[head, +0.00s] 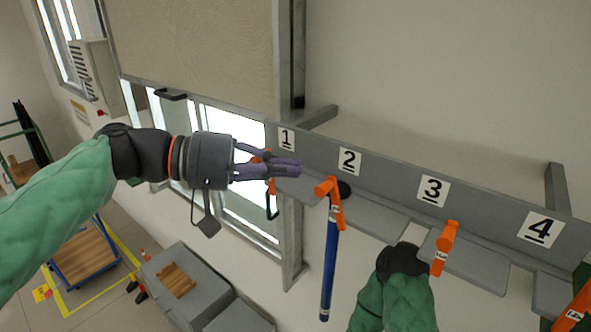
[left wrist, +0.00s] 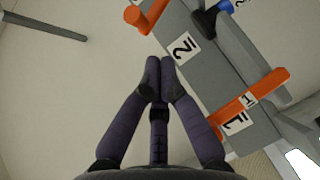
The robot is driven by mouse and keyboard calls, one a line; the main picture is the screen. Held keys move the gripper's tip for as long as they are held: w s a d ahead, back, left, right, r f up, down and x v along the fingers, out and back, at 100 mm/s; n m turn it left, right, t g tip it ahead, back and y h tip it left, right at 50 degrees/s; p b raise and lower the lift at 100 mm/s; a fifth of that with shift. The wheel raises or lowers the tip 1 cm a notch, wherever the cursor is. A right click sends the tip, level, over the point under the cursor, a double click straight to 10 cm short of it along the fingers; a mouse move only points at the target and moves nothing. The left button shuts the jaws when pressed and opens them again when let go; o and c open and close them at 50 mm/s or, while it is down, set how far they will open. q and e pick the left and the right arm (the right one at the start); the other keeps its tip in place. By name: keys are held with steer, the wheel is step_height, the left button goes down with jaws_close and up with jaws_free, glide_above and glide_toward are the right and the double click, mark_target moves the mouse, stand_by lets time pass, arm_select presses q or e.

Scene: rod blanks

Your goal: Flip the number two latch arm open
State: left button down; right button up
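The number two latch arm (head: 337,207) is orange and sits below the number 2 plate (head: 349,161), against the top of a blue rod (head: 329,265) that hangs down. My left gripper (head: 297,169) is shut and empty, to the left of that latch and apart from it, in front of the number one latch, which it partly hides. In the left wrist view its fingertips (left wrist: 160,68) are together beside the number 2 plate (left wrist: 181,47). An orange part (left wrist: 146,17) beyond them looks like the number two latch.
The grey rail (head: 390,180) carries plates 1 to 4. The number three latch (head: 444,247) and an orange latch (head: 577,305) at the far right are further along. In the wrist view the number one latch (left wrist: 262,92) crosses the rail.

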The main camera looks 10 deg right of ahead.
mark_target(333, 180)
arm_select(q)
steer(key=shift+s+d+f, duration=0.2)
steer(key=shift+s+d, duration=0.15)
steer(key=shift+s, duration=0.2)
steer(key=shift+s+d+f, duration=0.15)
steer(key=shift+s+d, duration=0.15)
steer(key=shift+s, duration=0.25)
steer(key=shift+s+d+r+b, duration=0.45)
steer(key=shift+s+b, duration=0.05)
steer(key=shift+s, duration=0.15)
steer(key=shift+s+d+r, duration=0.4)
steer(key=shift+s, duration=0.05)
steer(key=shift+r, duration=0.1)
